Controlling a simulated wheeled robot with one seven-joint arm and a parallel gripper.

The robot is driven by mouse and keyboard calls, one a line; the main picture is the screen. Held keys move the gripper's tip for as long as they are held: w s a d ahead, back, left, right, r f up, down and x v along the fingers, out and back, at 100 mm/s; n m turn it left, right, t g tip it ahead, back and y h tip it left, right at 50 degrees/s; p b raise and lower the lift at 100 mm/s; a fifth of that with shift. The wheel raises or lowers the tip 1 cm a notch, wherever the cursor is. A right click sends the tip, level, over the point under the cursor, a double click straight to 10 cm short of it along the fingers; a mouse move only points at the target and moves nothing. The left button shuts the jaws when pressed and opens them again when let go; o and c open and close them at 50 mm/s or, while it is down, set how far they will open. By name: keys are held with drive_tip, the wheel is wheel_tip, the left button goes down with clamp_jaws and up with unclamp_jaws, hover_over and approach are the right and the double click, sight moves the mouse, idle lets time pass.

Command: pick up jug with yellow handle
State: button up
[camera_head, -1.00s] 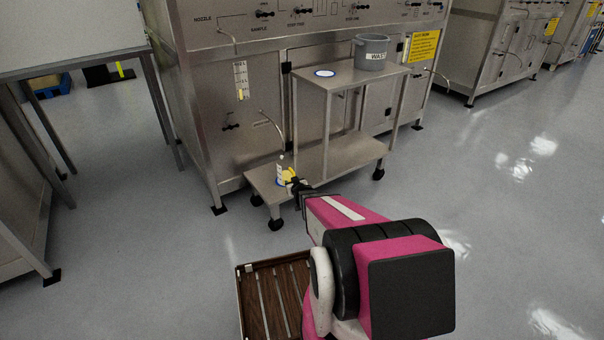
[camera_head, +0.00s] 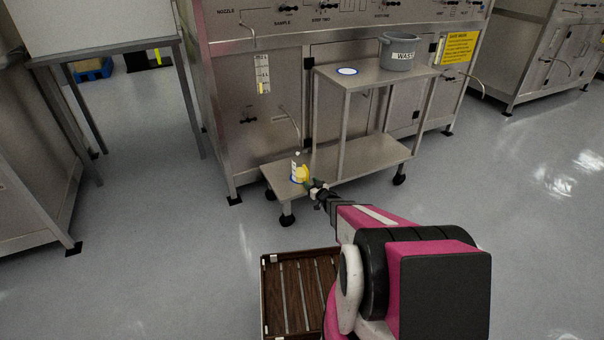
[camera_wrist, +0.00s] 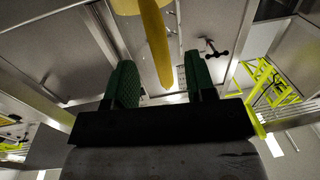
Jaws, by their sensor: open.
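The jug (camera_head: 296,164) stands on the low shelf at the left end of the steel cart. It is small and whitish in the head view, and its yellow handle (camera_head: 302,174) faces my gripper. My gripper (camera_head: 312,184) reaches to the handle from the lower right. In the wrist view the yellow handle (camera_wrist: 155,42) hangs down between the two green fingers of my gripper (camera_wrist: 158,82), with gaps visible on both sides. The fingers are open. Most of the jug's body is out of the wrist view.
The steel cart (camera_head: 358,158) stands against a steel cabinet (camera_head: 262,120). A grey waste bucket (camera_head: 398,52) and a blue-rimmed white disc (camera_head: 347,71) are on its upper shelf. A steel table (camera_head: 110,52) is at the left.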

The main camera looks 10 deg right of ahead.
sight(303, 171)
drive_tip(key=shift+r+x, duration=0.2)
drive_tip(key=shift+x, duration=2.45)
clamp_jaws()
